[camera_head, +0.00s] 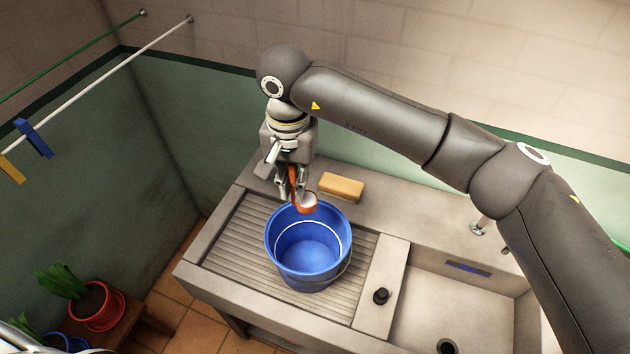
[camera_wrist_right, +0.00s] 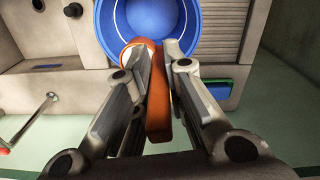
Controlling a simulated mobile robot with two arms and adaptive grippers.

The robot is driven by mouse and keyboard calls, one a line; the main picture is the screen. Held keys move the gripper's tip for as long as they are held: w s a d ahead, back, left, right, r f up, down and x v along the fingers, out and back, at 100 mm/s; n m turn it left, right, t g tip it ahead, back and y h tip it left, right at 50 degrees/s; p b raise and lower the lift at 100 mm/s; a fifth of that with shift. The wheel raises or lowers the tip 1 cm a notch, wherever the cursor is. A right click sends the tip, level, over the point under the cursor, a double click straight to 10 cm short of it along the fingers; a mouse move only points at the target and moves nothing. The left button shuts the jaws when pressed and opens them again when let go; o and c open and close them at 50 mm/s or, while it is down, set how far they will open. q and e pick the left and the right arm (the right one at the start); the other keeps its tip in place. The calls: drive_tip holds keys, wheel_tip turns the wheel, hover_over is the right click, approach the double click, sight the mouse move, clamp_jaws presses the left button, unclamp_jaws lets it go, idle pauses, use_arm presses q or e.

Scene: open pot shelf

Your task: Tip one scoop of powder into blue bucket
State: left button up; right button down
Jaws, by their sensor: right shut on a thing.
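The blue bucket (camera_head: 309,250) stands upright on the ribbed drainboard of the sink in the head view, and its inside looks empty. It also shows in the right wrist view (camera_wrist_right: 147,25). My right gripper (camera_head: 292,190) points down at the bucket's far rim. It is shut on the handle of an orange scoop (camera_head: 303,207), which also shows in the right wrist view (camera_wrist_right: 183,105). White powder shows in the scoop's bowl, which sits over the far rim of the bucket. I cannot tell whether the scoop touches the rim. My left gripper is out of view.
A tan block (camera_head: 342,187) lies behind the bucket at the wall. The sink basin (camera_head: 445,300) is to the right, with a black knob (camera_head: 381,296) between. Potted plants (camera_head: 97,305) stand at lower left. Clothes pegs (camera_head: 33,138) hang on a line at left.

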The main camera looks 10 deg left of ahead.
sight(309, 200)
drive_tip(key=shift+a, duration=0.2)
drive_tip(key=d+y, duration=0.1)
drive_tip(key=d+f+y+b, duration=0.1)
drive_tip(key=y, duration=0.1)
drive_tip(key=d+f+y+b, duration=0.1)
drive_tip(key=d+y, duration=0.1)
drive_tip(key=shift+s+f, duration=0.15)
drive_tip(key=shift+f, duration=0.1)
use_arm(q)
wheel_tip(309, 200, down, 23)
drive_tip(key=b, duration=2.1)
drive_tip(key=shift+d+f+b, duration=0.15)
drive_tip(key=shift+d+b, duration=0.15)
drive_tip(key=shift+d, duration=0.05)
use_arm(e)
drive_tip(key=d+f+y, duration=0.4)
drive_tip(key=d+y, duration=0.1)
drive_tip(key=y, duration=0.6)
drive_tip(key=shift+d+t+y, duration=0.3)
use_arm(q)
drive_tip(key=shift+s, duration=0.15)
